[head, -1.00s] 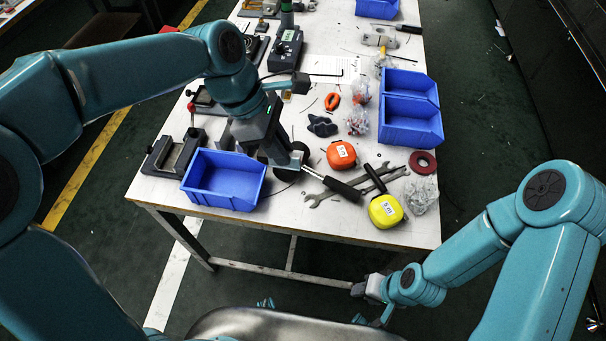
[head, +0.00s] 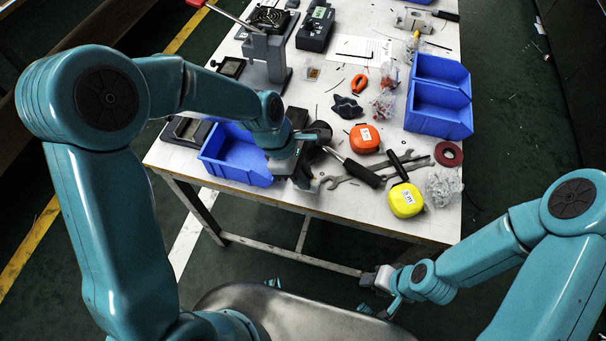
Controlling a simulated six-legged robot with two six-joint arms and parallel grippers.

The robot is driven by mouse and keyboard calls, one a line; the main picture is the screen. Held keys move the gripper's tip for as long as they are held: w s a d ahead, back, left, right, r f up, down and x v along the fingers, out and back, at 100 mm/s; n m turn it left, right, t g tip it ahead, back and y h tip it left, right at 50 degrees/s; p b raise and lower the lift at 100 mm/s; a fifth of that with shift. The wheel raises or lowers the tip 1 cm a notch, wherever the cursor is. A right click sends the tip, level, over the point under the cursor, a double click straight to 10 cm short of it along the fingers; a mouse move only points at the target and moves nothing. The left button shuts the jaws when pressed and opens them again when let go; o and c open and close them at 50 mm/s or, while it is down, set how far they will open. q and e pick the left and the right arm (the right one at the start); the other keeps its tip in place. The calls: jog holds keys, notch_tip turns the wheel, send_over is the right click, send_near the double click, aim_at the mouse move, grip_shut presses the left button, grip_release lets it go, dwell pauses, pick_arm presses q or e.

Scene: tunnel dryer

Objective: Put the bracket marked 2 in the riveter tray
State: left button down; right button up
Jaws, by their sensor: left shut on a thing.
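My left gripper (head: 303,176) is low over the table's near edge, at the right end of a blue open tray (head: 222,167). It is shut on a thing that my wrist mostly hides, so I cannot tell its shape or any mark. A bracket marked 2 cannot be made out. A grey press with a long lever (head: 268,55), perhaps the riveter, stands behind the blue tray. My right gripper (head: 378,281) hangs in front of the table, below its edge, away from everything; its fingers are too small to read.
A hammer (head: 357,171), spanners (head: 340,182), a yellow tape measure (head: 405,200) and an orange one (head: 364,138) lie right of my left gripper. Blue bins (head: 438,122) stand at the right edge. A red ring (head: 448,154) and plastic bags (head: 441,187) lie nearby.

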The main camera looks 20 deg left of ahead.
pick_arm(q)
jog(key=shift+r, duration=0.1)
jog(key=c, duration=1.1)
grip_release()
jog(key=shift+f, duration=0.2)
jog(key=shift+r, duration=0.1)
